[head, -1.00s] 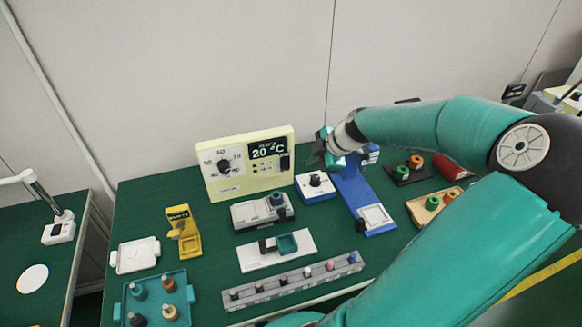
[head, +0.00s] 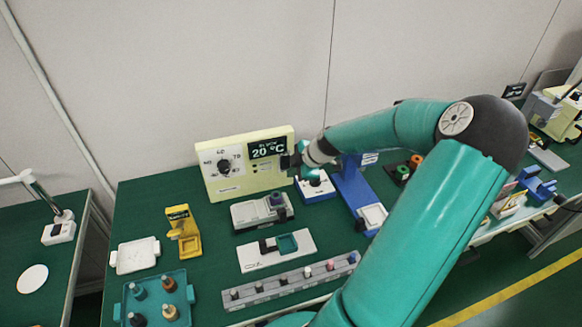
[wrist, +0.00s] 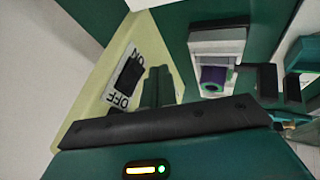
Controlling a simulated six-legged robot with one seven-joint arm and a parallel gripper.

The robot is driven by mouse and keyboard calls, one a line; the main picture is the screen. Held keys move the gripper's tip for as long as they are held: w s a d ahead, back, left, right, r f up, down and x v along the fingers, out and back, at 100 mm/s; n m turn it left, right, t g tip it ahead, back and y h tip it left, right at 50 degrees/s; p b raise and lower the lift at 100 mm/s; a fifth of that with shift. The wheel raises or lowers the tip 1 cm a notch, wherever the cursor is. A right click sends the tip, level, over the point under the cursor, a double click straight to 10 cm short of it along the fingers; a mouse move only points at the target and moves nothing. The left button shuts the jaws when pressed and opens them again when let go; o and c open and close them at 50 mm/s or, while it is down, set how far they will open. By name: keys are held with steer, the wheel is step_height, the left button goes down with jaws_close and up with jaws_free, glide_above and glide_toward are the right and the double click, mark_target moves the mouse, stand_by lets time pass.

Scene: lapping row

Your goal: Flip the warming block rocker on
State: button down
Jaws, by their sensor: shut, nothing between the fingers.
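The warming block (head: 236,186) is a cream panel with a dial (head: 224,166) and a dark display reading 20 °C (head: 267,148). In the wrist view its black rocker (wrist: 128,75) sits on a white plate marked ON at one end and OFF at the other. Which way the rocker is tipped I cannot tell. My gripper (head: 289,162) is shut and empty at the panel's right end, covering the rocker in the head view. In the wrist view the shut fingertips (wrist: 159,78) are beside the rocker; whether they touch it I cannot tell.
A grey device with a purple-topped piece (head: 276,199) stands in front of the panel. A white-and-blue box (head: 316,186) and a blue stand (head: 352,188) are close on the right. A yellow stand (head: 184,232) and white tray (head: 135,255) are at left.

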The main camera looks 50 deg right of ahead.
mark_target(286, 163)
steer(key=shift+w+d+f, duration=0.1)
steer(key=shift+w+d, duration=0.2)
steer(key=shift+w, duration=0.2)
steer(key=shift+w+d+f, duration=0.1)
steer(key=shift+w+d, duration=0.15)
steer(key=shift+w, duration=0.25)
steer(key=shift+w+d, duration=0.1)
steer(key=shift+w, duration=0.15)
steer(key=shift+r, duration=0.1)
